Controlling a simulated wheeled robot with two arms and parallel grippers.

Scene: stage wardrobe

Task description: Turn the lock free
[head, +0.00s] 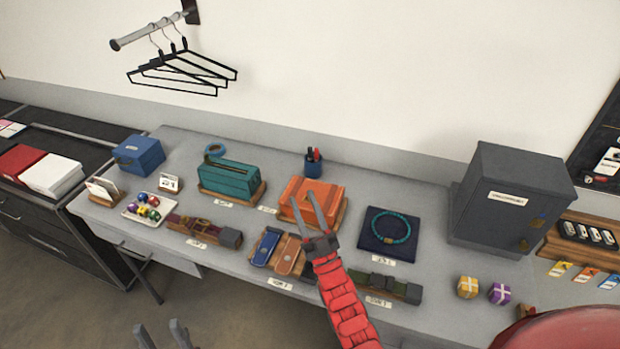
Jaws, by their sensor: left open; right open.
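A dark grey metal cabinet (490,200) with a white label stands shut at the right of the table. My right gripper (316,207), on the red arm, is open and empty, over the front of an orange box (328,196), well left of the cabinet. My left gripper (158,327) is open and empty at the bottom edge, in front of the table.
The grey table (425,280) carries a teal box (230,178), a dark pad with a turquoise necklace (390,232), wallets (290,255), belts and two small gift boxes (467,287). A key-tag rack (585,235) stands right of the cabinet. Hangers (180,70) hang above.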

